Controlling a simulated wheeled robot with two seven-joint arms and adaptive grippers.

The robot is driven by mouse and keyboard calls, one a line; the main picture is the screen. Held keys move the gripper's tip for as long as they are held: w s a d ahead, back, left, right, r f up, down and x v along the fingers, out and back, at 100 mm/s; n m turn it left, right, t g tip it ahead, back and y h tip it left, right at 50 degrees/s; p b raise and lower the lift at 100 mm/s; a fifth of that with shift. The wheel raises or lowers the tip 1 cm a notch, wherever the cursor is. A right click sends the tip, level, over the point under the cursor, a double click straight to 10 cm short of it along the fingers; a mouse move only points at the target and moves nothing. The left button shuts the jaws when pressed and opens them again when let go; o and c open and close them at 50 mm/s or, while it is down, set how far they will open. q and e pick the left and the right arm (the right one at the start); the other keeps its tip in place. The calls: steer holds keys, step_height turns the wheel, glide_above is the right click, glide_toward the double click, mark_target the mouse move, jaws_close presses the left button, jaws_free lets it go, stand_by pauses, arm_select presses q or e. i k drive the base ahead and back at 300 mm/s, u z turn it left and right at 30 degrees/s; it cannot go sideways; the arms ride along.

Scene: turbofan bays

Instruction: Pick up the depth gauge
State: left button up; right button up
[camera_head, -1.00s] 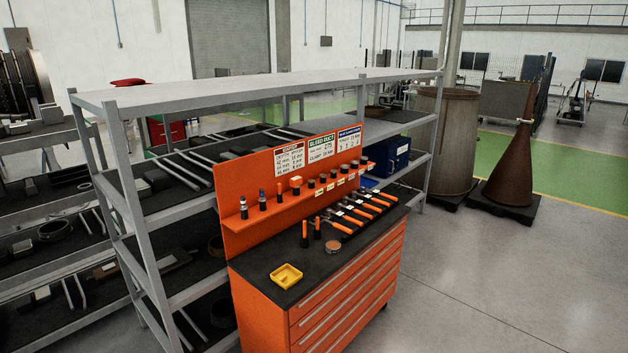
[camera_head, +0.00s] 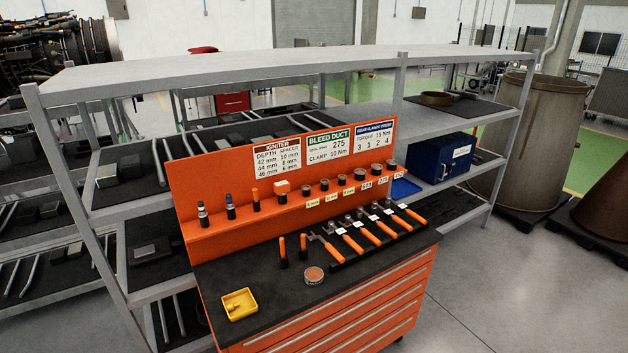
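An orange tool cart (camera_head: 230,165) with a back panel and a narrow ledge stands ahead of me. I cannot tell for certain which tool is the depth gauge. Neither of my grippers is in view.
The black cart top (camera_head: 255,275) holds a yellow tray (camera_head: 239,303), a round tin (camera_head: 314,275), two upright orange-handled tools (camera_head: 283,250) and a row of orange-handled wrenches (camera_head: 352,243). A grey shelf rack (camera_head: 250,66) stands behind. Open floor (camera_head: 470,300) lies to the right.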

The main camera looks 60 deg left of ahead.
mark_target(281, 188)
steer(key=i, duration=1.35)
steer(key=u, duration=3.1)
steer(key=k, duration=0.15)
steer(key=z, duration=0.1)
